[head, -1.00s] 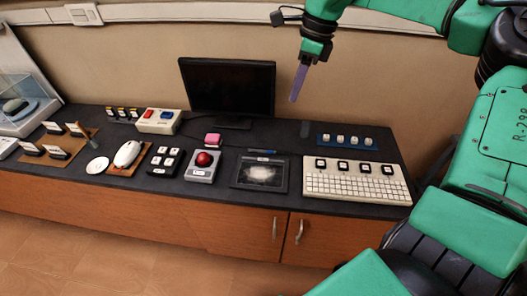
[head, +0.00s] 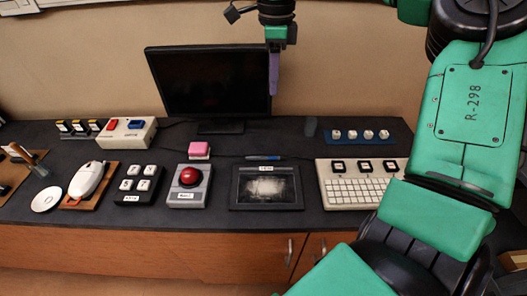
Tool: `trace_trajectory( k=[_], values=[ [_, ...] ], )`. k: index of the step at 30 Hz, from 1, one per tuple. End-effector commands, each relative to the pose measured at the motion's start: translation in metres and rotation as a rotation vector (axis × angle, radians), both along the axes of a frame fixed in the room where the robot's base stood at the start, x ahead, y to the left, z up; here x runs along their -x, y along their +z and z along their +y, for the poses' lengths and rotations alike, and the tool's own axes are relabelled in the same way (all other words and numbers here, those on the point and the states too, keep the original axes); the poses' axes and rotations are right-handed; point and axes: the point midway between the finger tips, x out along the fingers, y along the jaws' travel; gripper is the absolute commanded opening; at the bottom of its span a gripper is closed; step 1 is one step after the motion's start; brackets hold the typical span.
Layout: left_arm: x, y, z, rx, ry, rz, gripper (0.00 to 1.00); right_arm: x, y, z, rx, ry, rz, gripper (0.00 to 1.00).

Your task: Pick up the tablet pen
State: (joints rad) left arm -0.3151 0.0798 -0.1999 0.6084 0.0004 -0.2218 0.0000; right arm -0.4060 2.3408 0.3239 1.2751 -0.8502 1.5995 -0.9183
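The tablet pen (head: 263,157) is a thin blue stick lying flat on the dark counter, just behind the drawing tablet (head: 267,187). The tablet is a dark slab with a pale smudged patch on its surface. My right gripper (head: 274,88) points down with its purple fingers, high above the counter, and overlaps the right edge of the monitor in the head view. It is above the pen in the picture and well apart from it. The fingers show edge-on as one strip, so their opening is hidden. My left gripper is out of view.
The black monitor (head: 208,85) stands behind the pen. A pink block (head: 200,150) and a red trackball unit (head: 188,187) lie to the left. A white keyboard (head: 355,190) and a blue key strip (head: 358,137) are to the right.

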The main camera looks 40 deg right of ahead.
Motion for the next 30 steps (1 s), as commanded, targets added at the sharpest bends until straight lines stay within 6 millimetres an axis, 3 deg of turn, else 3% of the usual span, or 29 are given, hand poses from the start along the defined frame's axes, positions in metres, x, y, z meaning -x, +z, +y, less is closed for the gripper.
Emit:
trace_trajectory(
  k=[1,3,6,9,14,21,30],
  values=[
    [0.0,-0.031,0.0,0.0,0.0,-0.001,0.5,0.0,-0.031,0.0,0.0,0.0,0.001,0.3],
    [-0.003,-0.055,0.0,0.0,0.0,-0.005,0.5,0.0,-0.056,0.0,-0.001,0.0,0.001,0.3],
    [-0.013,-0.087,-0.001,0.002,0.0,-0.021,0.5,0.0,-0.089,0.0,0.0,0.0,0.0,0.3],
    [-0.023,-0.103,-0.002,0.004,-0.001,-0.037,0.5,0.0,-0.105,0.0,0.0,0.0,0.0,0.3],
    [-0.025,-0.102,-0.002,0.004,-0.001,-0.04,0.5,0.0,-0.118,0.0,-0.002,0.0,0.004,0.3],
    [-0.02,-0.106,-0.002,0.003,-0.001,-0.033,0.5,0.0,-0.177,0.001,-0.003,0.001,0.004,0.3],
    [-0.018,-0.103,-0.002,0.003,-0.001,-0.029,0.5,-0.002,-0.224,0.002,-0.002,0.0,0.005,0.3]
  ],
)
